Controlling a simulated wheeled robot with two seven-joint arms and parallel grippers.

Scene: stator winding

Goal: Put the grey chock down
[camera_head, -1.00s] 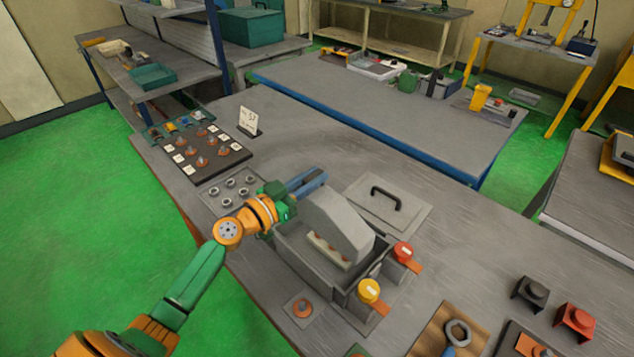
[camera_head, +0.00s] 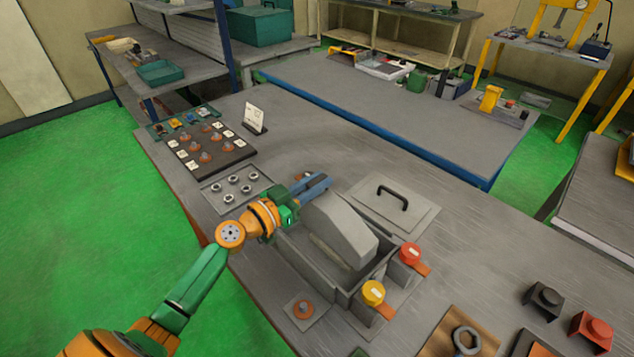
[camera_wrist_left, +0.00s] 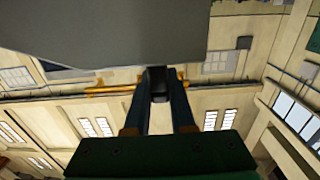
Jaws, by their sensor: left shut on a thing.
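The grey chock (camera_head: 340,231) is a large wedge-shaped block in the head view. It sits low in the open grey box (camera_head: 345,298), its upper part above the rim. My left gripper (camera_head: 318,186) reaches the chock's far upper end and is shut. In the left wrist view, the fingers (camera_wrist_left: 158,85) close on a dark piece beside the large grey face of the chock (camera_wrist_left: 110,35). The exact grip and the chock's underside are hidden. My right gripper is not in view.
A flat lid with a black handle (camera_head: 393,198) lies behind the box. Red (camera_head: 411,253) and yellow (camera_head: 373,292) knobs stand at its right side. A plate with several rings (camera_head: 235,188) lies left of the gripper. The bench beyond the lid is clear.

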